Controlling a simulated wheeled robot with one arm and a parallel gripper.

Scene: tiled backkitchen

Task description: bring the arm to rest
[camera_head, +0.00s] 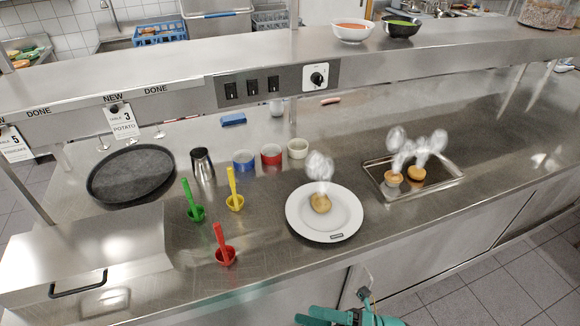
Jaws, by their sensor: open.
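My gripper (325,316) shows only in part at the bottom edge, as teal pieces with a small grey part above them. It is open, and I see nothing held in it. It is in front of the counter's near edge, apart from the dishes. The rest of my arm is cut off by the frame.
A white plate (298,227) with a steaming potato (320,203) stands near the counter's front edge. A metal tray (443,190) with steaming potatoes is to its right. Small ladles, bowls and a dark round tray (130,173) are left. A shelf (180,88) spans above. Floor (490,287) is clear at lower right.

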